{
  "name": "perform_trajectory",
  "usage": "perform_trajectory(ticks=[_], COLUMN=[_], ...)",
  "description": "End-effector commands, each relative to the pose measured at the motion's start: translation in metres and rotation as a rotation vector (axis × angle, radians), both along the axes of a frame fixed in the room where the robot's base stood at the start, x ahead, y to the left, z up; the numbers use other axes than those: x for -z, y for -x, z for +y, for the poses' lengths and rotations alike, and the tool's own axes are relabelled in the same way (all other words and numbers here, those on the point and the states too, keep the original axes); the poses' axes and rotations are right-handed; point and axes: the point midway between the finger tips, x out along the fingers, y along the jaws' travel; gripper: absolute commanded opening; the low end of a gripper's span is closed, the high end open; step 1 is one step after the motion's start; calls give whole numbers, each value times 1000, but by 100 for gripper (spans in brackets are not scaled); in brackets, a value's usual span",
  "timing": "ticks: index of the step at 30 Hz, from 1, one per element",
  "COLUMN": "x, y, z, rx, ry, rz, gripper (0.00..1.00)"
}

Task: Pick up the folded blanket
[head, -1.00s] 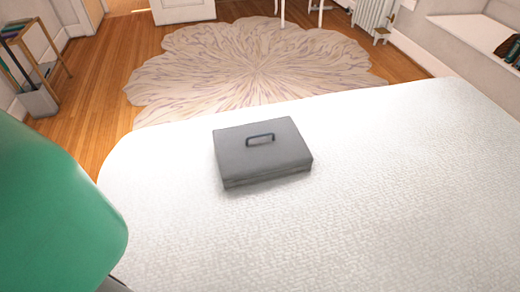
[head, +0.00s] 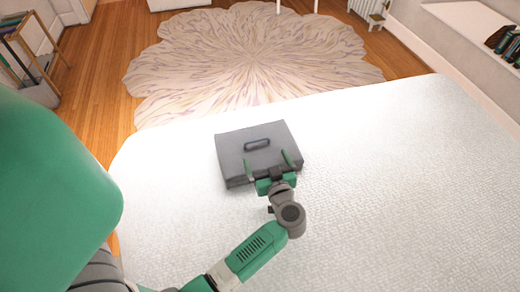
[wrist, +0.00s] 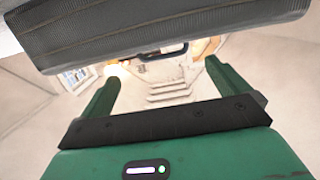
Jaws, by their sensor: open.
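The folded blanket (head: 236,150) is a grey, box-shaped bundle with a dark handle (head: 258,144) on top. It lies flat on the white bed. My gripper (head: 269,162) has its green fingers spread apart over the near part of the blanket, on the near side of the handle. The fingers hold nothing. In the wrist view the blanket (wrist: 170,25) fills the top edge. The handle (wrist: 163,51) shows beyond the gap between my open fingertips (wrist: 160,74). Whether the fingers touch the blanket is unclear.
The white bed (head: 400,180) is clear around the blanket. A pale petal-shaped rug (head: 250,60) lies on the wood floor beyond. A shelf stand (head: 30,55) is at far left, and a ledge with books (head: 505,40) is at far right.

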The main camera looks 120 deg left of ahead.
Motion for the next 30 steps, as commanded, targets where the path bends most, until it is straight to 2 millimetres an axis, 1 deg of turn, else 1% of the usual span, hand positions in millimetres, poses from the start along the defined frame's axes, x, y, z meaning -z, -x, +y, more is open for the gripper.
perform_trajectory(ticks=[6, 9, 14, 16, 19, 25, 26, 30], x=[5, 5, 11, 12, 12, 11, 11, 11], y=[16, 19, 43, 49, 54, 54, 54, 54], z=[18, 20, 37, 45, 51, 52, 52, 52], rx=[0, 1, -2, 0, 2, 4, 4, 4], ry=[-1, -1, -1, -1, 0, 0, 0, 0], rz=[-1, -1, -3, -2, -2, -2, -2, -2], gripper=[100, 100, 100, 100, 100, 100, 96, 69])
